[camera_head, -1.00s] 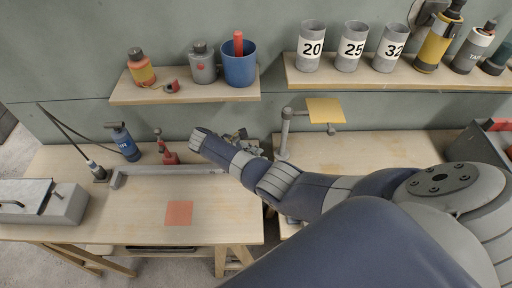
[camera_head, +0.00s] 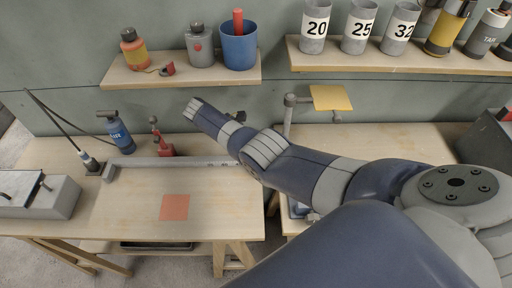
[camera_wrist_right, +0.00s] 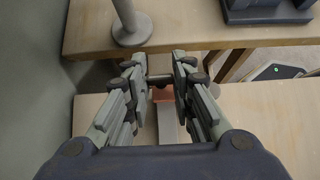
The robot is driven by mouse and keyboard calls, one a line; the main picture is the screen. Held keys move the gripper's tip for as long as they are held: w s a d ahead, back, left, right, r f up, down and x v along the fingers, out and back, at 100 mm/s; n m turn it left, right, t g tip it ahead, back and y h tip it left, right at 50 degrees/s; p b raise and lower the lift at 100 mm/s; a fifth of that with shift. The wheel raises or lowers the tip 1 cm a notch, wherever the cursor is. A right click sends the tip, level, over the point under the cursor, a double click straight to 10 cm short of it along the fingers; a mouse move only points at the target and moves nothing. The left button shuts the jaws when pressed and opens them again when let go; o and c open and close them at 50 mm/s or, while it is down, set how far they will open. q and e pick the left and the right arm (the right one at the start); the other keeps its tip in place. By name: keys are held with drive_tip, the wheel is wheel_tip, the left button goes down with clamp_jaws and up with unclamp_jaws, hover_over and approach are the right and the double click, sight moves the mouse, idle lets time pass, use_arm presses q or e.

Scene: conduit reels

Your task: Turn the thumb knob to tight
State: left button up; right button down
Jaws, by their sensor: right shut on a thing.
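In the right wrist view my right gripper (camera_wrist_right: 160,78) has its two fingers drawn in on a small dark bar-like piece, which I take to be the thumb knob (camera_wrist_right: 160,80). A reddish-brown block (camera_wrist_right: 163,95) shows just below it, above a grey rail (camera_wrist_right: 168,125). The fingers hide most of the knob, and no tight marking can be read. In the head view the grey rail (camera_head: 180,162) lies along the back of the left bench, and my right arm hides its right end. Only a dark bit of the right gripper (camera_head: 239,116) shows past the arm. My left gripper is not in view.
The left bench holds a blue bottle (camera_head: 119,133), a red tool (camera_head: 161,139), a grey box (camera_head: 38,196) and an orange square (camera_head: 174,207). A post with a yellow plate (camera_head: 331,97) stands right of the arm. Shelves with cups (camera_head: 314,28) run above. The left bench's front is clear.

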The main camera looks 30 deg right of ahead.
drive_tip(key=c, duration=1.4)
unclamp_jaws()
drive_tip(key=shift+o, duration=0.2)
